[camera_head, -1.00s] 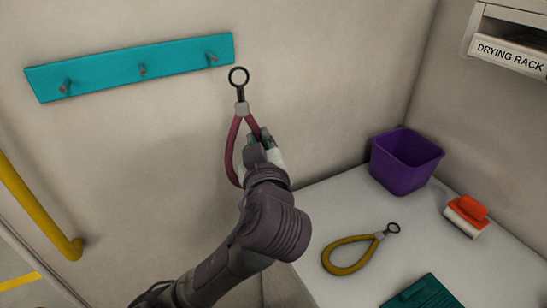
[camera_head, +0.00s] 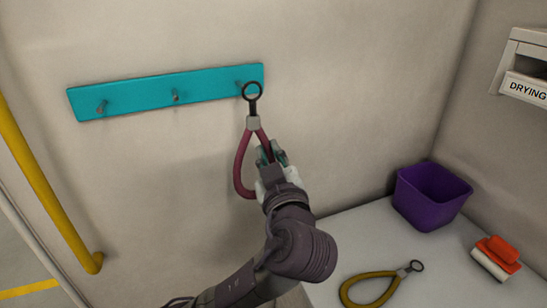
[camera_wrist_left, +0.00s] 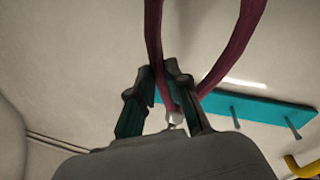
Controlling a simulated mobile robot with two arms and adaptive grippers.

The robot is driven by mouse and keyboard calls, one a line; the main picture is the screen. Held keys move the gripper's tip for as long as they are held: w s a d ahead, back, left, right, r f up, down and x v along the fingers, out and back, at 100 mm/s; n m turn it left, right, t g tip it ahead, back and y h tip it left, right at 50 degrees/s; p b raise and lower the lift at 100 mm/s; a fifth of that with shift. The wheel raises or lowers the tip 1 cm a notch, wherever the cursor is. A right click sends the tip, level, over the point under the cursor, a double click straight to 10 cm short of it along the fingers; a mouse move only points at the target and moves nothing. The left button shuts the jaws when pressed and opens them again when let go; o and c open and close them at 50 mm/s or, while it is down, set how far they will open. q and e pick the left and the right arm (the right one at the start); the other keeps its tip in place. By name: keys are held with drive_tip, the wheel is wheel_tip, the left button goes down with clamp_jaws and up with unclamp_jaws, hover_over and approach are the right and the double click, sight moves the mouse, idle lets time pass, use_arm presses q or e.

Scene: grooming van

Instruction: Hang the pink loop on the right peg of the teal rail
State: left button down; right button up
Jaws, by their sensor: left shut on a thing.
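The pink loop (camera_head: 241,165) has a grey clasp and a black ring (camera_head: 252,91) at its top. My left gripper (camera_head: 270,156) is shut on one side of the loop and holds it upright, ring up. The teal rail (camera_head: 150,97) is on the wall, with three pegs. In the head view the ring overlaps the right peg (camera_head: 240,85); I cannot tell whether they touch. In the left wrist view, the pink strap (camera_wrist_left: 233,45) rises past my left gripper (camera_wrist_left: 165,90), and the teal rail (camera_wrist_left: 265,112) shows behind. My right gripper is not in view.
A white counter (camera_head: 340,235) at lower right holds a purple bin (camera_head: 430,198), a yellow loop (camera_head: 370,290) and an orange-and-white brush (camera_head: 496,258). A drying rack sign (camera_head: 525,88) is at upper right. A yellow grab bar (camera_head: 45,190) runs along the left. The wall below the rail is clear.

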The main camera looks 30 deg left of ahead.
use_arm(q)
drive_tip(key=shift+s+a+f+x, duration=0.1)
drive_tip(key=shift+a+x, duration=0.05)
drive_tip(key=shift+x, duration=0.75)
drive_tip(key=shift+s+a+f+x, duration=0.1)
drive_tip(key=shift+a+f+x, duration=0.05)
drive_tip(key=shift+x, duration=0.75)
drive_tip(key=shift+w+a+f+b, duration=0.65)
drive_tip(key=shift+b, duration=0.1)
drive_tip(key=c, duration=1.1)
unclamp_jaws()
drive_tip(key=shift+o, duration=0.2)
